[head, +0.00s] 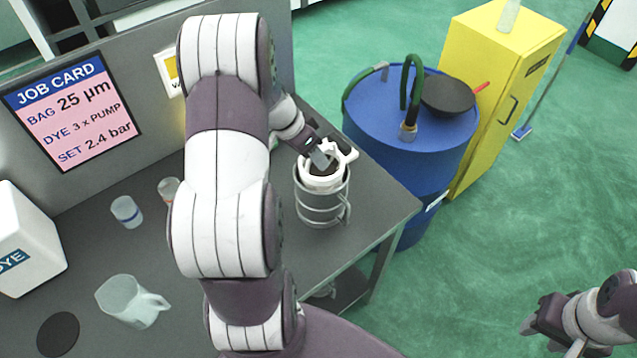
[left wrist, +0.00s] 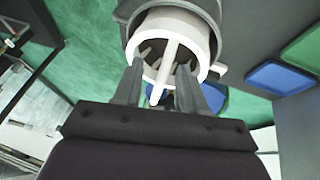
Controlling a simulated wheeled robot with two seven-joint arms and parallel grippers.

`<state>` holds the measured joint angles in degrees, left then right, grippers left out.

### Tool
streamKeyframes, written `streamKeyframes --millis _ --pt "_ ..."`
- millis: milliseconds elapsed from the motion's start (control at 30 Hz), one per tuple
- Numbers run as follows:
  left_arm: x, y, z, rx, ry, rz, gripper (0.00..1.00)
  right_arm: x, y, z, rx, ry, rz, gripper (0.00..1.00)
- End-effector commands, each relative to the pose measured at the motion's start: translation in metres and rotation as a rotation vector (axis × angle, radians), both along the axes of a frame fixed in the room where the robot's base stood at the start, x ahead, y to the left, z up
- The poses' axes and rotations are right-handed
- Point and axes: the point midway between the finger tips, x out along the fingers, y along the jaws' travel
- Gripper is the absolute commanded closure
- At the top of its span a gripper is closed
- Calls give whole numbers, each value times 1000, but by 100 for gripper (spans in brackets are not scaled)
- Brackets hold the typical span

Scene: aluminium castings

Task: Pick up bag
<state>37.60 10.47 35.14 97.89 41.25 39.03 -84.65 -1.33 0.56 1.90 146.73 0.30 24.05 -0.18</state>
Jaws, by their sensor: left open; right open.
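A white ring-shaped piece with a cross bar (head: 343,157), which looks like the bag's rim, sits at the top of a metal wire stand (head: 321,213) near the table's right edge. In the left wrist view it is a white cylinder (left wrist: 203,32) with a bar across its opening. My left gripper (head: 322,160) is at this rim; in the left wrist view its open fingers (left wrist: 160,75) stand either side of the bar. I cannot tell whether they touch it. My right gripper (head: 537,325) is open and empty at the lower right, away from the table.
The job card (head: 70,110) reads bag 25 µm. A clear jug (head: 125,300), a small cup (head: 126,211) and a white dye container (head: 25,245) stand on the table's left. A blue drum (head: 410,150) and yellow cabinet (head: 500,75) stand beyond the table.

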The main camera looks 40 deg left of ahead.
Motion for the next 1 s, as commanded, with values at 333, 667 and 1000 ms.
streamKeyframes --millis 333,667,1000 --pt "0 0 -1 0 0 0 100 0 0 -1 0 0 0 57" --pt "0 0 1 1 -1 1 100 0 0 -1 0 0 0 57" --pt "0 1 54 6 -6 -1 100 0 0 -13 0 0 0 57"
